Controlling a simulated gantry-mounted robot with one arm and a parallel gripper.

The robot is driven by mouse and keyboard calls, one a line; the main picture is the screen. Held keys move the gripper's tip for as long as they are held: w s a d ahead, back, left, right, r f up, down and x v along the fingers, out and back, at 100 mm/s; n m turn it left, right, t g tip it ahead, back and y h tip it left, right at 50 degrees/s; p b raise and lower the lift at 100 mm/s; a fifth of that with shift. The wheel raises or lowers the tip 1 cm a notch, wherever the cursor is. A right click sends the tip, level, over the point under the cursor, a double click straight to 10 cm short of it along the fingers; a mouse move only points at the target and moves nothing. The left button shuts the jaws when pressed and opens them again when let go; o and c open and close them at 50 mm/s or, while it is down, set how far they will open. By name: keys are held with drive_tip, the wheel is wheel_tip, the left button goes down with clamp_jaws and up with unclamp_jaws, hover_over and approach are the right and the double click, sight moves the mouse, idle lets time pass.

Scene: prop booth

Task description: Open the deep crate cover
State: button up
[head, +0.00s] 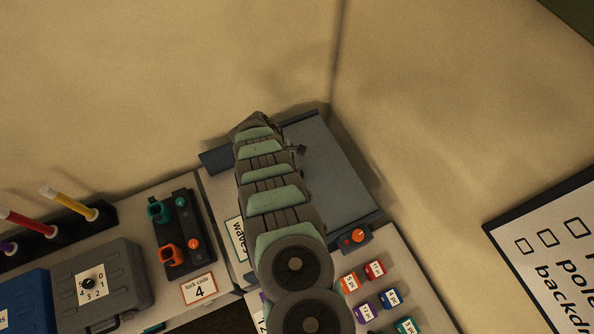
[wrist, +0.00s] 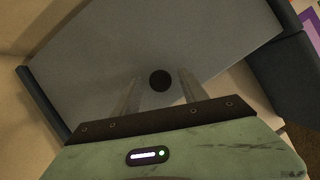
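A flat blue-grey panel (head: 335,165), which looks like a crate cover, lies in the back corner in the head view, partly hidden by my arm. It fills much of the wrist view (wrist: 105,65), with a dark round spot (wrist: 160,81) on it; I cannot tell if this is a knob or a hole. My gripper (wrist: 160,76) is open, its two pale fingers apart on either side of the dark spot, with nothing held. I cannot tell whether the fingers touch the panel. In the head view my arm hides the fingers.
An orange knob (head: 358,236) sits at the panel's front corner. Small coloured blocks (head: 375,268) stand front right.

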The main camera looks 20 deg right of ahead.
clamp_jaws()
idle(0.3)
idle(1.0)
